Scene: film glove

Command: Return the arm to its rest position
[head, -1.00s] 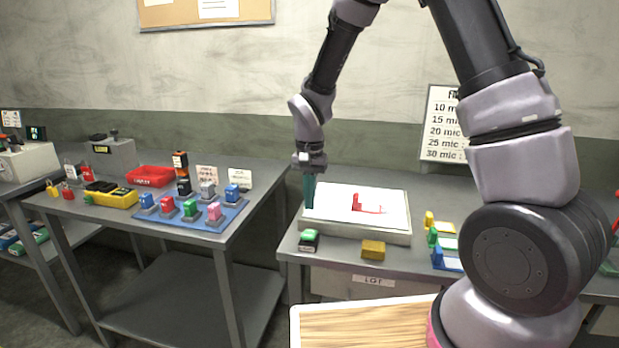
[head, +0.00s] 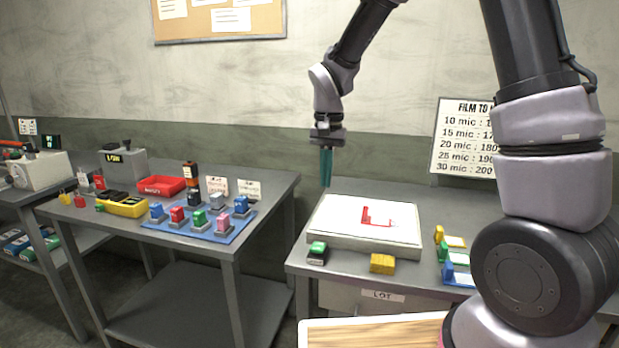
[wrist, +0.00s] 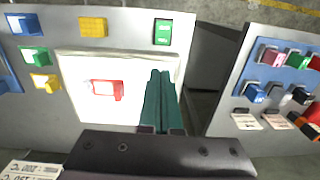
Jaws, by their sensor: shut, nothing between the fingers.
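My gripper (head: 326,168) hangs from my arm above the left back part of the right-hand bench, pointing down. Its teal fingers are shut with nothing between them. In the wrist view the fingertips (wrist: 160,85) show over the right edge of a white board. The white board (head: 340,238) lies flat on the bench below, apart from the fingers. A red L-shaped piece (head: 378,217) sits on it and also shows in the wrist view (wrist: 108,88).
A green-and-black block (head: 317,253) and a yellow block (head: 382,263) stand in front of the board. Colored pieces on a blue mat (head: 233,238), a red tray (head: 161,186) and a yellow tray (head: 127,207) are on the left bench. A gap separates the benches. A wall sign (head: 462,138) hangs behind.

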